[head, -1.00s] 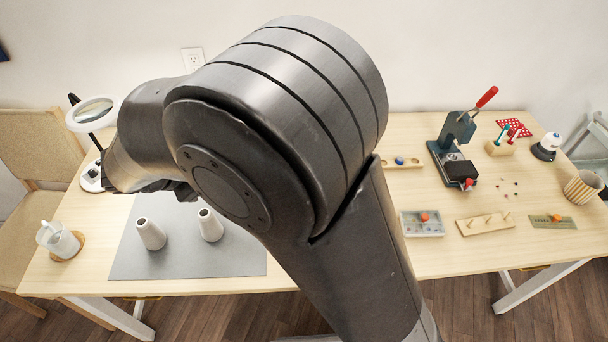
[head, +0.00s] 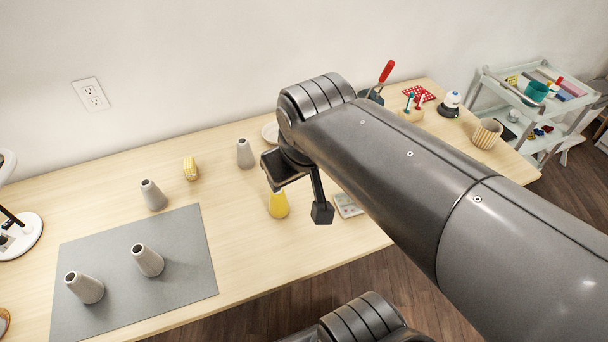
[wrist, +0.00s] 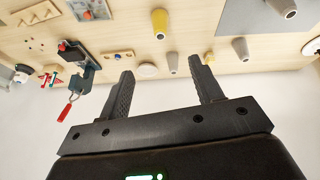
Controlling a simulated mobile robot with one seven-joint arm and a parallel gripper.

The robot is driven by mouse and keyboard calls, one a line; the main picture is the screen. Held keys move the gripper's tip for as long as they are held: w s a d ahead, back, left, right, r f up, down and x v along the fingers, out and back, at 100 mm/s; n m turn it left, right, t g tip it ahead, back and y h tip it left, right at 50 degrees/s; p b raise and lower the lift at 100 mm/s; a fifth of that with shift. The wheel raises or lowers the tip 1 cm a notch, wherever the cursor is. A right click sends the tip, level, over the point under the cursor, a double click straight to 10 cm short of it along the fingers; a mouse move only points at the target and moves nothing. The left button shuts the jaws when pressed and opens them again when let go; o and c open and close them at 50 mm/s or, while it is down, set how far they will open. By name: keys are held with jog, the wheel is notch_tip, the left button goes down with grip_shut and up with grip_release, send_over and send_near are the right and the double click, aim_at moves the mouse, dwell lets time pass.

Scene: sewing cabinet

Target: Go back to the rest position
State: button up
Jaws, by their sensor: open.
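My gripper (head: 299,198) is over the table in the head view, with one dark finger pointing down. In the wrist view my gripper (wrist: 162,68) has its two fingers wide apart with nothing held between them. A yellow cone (head: 278,205) stands on the table just below the gripper in the head view; the yellow cone also shows in the wrist view (wrist: 160,24). My arm crosses the right half of the head view and hides part of the table.
Grey cones stand on the grey mat (head: 185,243) and behind it, near a yellow spool (head: 190,168). A red-handled press (head: 387,72), a striped cup (head: 487,133) and a shelf cart (head: 545,100) are at the right. The wall is close behind the table.

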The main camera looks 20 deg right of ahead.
jog(key=shift+s+d+r+m+t, duration=0.15)
jog(key=shift+s+d+m, duration=0.1)
jog(key=shift+s+m, duration=0.2)
jog(key=shift+s+d+f+m+t, duration=0.1)
jog(key=shift+s+d+m+t, duration=0.1)
jog(key=shift+s+m, duration=0.25)
jog(key=shift+o, duration=0.8)
